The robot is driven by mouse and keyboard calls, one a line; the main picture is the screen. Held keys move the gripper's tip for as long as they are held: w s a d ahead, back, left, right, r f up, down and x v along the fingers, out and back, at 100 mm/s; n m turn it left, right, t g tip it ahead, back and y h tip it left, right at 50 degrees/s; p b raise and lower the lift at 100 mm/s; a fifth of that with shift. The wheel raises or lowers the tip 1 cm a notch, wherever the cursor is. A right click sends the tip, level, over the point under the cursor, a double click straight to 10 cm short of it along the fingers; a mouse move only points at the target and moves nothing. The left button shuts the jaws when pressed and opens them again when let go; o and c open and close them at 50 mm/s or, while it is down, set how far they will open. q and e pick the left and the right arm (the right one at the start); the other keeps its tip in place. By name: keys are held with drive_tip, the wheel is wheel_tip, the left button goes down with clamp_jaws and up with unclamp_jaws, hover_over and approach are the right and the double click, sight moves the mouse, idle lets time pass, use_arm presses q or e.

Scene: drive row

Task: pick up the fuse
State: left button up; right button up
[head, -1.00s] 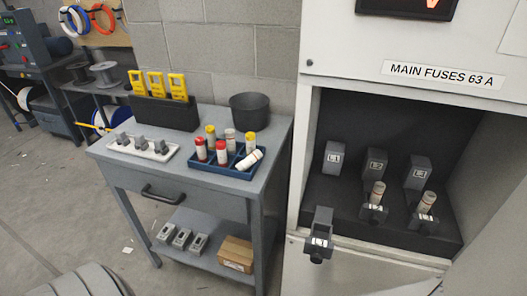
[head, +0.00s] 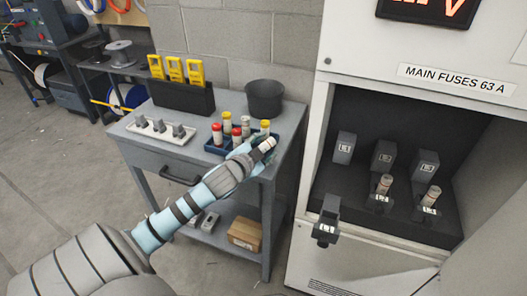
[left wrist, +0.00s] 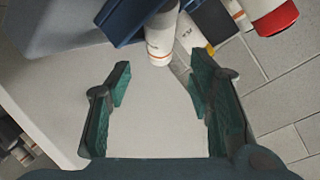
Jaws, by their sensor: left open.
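A white fuse (head: 268,144) lies tilted over the front right edge of a blue tray (head: 214,148) on the grey cart. My left gripper (head: 258,152) is at this corner of the tray and partly covers it. In the left wrist view my left gripper (left wrist: 160,82) is open and empty. There the white end of a fuse (left wrist: 161,42) with an orange band is just beyond the gap between the fingertips. Other fuses with red caps (head: 227,117) and yellow caps (head: 265,125) stand in the tray. My right gripper is out of view.
A black pot (head: 264,98) and a black box with yellow tools (head: 182,98) stand at the cart's back. A white strip with grey parts (head: 160,130) lies at the left. The open fuse cabinet (head: 312,150) is close on the right, its holders partly filled.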

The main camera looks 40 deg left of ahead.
sight(271, 142)
use_arm(q)
drive_tip(key=b+x, duration=0.1)
drive_tip(key=x, duration=0.3)
drive_tip(key=shift+w+f, duration=0.15)
drive_tip(key=shift+f, duration=0.05)
drive_tip(key=shift+w+a+f, duration=0.1)
drive_tip(key=shift+w+a, duration=0.05)
drive_tip(key=shift+w, duration=0.3)
drive_tip(key=shift+s, duration=0.1)
clamp_jaws()
wheel_tip(271, 142, up, 10)
drive_tip(key=shift+r+p, duration=0.1)
drive_tip(key=shift+p, duration=1.15)
